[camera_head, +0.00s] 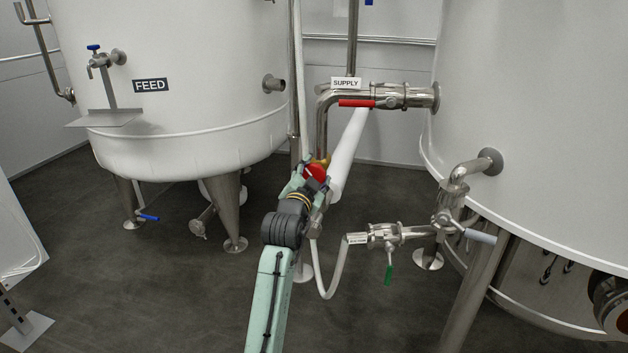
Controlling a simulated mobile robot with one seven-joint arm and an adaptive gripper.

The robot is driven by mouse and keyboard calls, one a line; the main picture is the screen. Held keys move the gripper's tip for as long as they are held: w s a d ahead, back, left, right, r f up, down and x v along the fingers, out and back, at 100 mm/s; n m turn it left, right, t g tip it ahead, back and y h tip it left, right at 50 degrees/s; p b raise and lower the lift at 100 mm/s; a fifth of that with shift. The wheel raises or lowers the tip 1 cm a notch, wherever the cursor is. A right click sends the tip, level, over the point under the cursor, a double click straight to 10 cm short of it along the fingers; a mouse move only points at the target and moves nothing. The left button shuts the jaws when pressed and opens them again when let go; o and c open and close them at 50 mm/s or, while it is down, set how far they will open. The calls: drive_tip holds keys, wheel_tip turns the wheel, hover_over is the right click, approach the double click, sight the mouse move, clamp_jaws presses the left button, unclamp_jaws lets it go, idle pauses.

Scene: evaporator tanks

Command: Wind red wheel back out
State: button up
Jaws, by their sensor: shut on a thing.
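The red wheel (315,173) is small and round and sits on a brass-coloured fitting on the vertical steel pipe in the middle of the camera_head view. My gripper (307,180) is at the wheel and shut on it. My arm and wrist come up from the bottom and hide the wheel's lower left part and most of the fingers. How far the wheel is turned cannot be told.
A supply pipe with a red lever (357,103) runs just above to the right. A white hose (338,268) loops below beside a green-handled valve (388,273). The FEED tank (190,120) stands left, another white tank (530,110) right. Dark floor (130,285) is open at lower left.

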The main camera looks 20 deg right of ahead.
drive_tip(key=m+b, duration=0.2)
drive_tip(key=m, duration=0.2)
drive_tip(key=shift+f, duration=0.15)
drive_tip(key=shift+m+b, duration=0.55)
drive_tip(key=shift+m, duration=1.15)
drive_tip(key=o, duration=1.1)
drive_tip(key=v, duration=1.2)
